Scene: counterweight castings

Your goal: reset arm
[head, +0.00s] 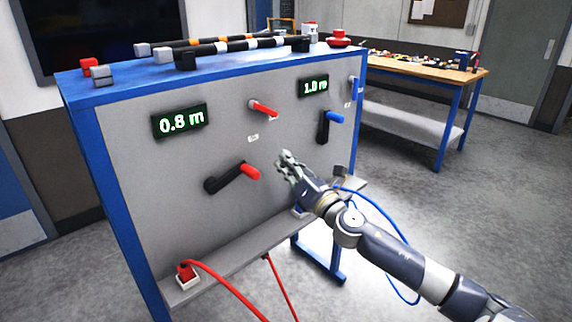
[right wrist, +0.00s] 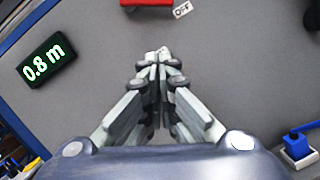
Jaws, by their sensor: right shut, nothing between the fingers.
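My right gripper (head: 286,160) is in front of the grey panel (head: 150,218), to the right of a black crank with a red handle (head: 250,171). It is apart from that handle. In the right wrist view its fingers (right wrist: 158,55) are together and empty, with the bare panel behind them. My right arm comes in from the lower right. My left gripper is in neither view.
The panel has displays reading 0.8 m (head: 181,120) and 1.0 m (head: 313,87), a red lever (head: 263,108) and a blue-handled crank (head: 333,117). A red hose (head: 225,283) and a blue hose (head: 385,215) hang low. A workbench (head: 420,68) stands behind.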

